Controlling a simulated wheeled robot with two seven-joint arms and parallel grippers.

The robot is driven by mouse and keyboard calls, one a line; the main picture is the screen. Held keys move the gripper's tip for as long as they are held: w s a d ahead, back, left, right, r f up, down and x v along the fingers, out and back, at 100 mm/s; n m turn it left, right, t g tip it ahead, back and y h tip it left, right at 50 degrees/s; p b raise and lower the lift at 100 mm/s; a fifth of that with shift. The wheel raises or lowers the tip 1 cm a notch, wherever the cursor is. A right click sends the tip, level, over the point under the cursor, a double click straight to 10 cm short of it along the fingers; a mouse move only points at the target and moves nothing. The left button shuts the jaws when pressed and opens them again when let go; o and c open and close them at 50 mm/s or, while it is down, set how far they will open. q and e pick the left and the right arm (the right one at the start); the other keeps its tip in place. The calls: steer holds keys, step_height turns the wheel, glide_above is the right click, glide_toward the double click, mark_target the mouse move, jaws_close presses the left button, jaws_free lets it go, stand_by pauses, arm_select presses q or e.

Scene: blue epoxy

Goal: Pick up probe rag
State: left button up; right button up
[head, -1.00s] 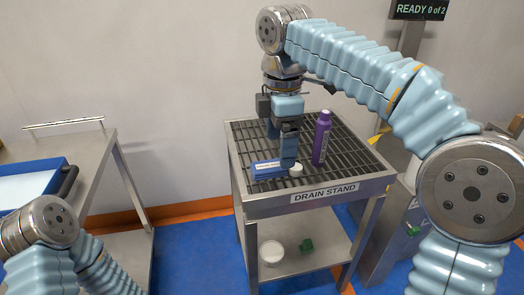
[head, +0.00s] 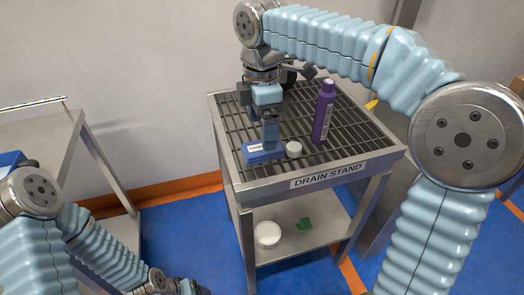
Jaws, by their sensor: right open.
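A small crumpled green cloth (head: 304,224), which could be the probe rag, lies on the lower shelf of the drain stand. My right gripper (head: 270,147) points down over the stand's grated top, at the blue box (head: 252,154) with a white label. It is open; its fingers hide part of the box, and I cannot tell whether they touch it. My left arm shows at the lower left; its end (head: 180,287) is cut by the bottom edge and its jaws cannot be made out.
A purple bottle (head: 323,112) and a round white lid-like piece (head: 293,149) stand on the grating (head: 340,140). A white tub (head: 267,234) sits on the lower shelf (head: 285,250). A metal table (head: 45,135) is at the left. Blue floor between is clear.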

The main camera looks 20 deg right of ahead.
step_height(320, 180, down, 5)
steer(key=shift+s+f+b, duration=0.1)
steer(key=shift+b, duration=0.3)
steer(key=c, duration=1.1)
steer(key=shift+r, duration=0.6)
steer(key=s+a+r, duration=0.1)
steer(key=s+r, duration=0.3)
steer(key=s+a+r, duration=0.2)
steer(key=s+r, duration=0.2)
steer(key=s+a+r+p, duration=0.1)
steer(key=s+a+r, duration=0.1)
steer(key=s+r, duration=0.2)
steer(key=shift+s+a, duration=0.15)
steer(key=shift+s, duration=0.35)
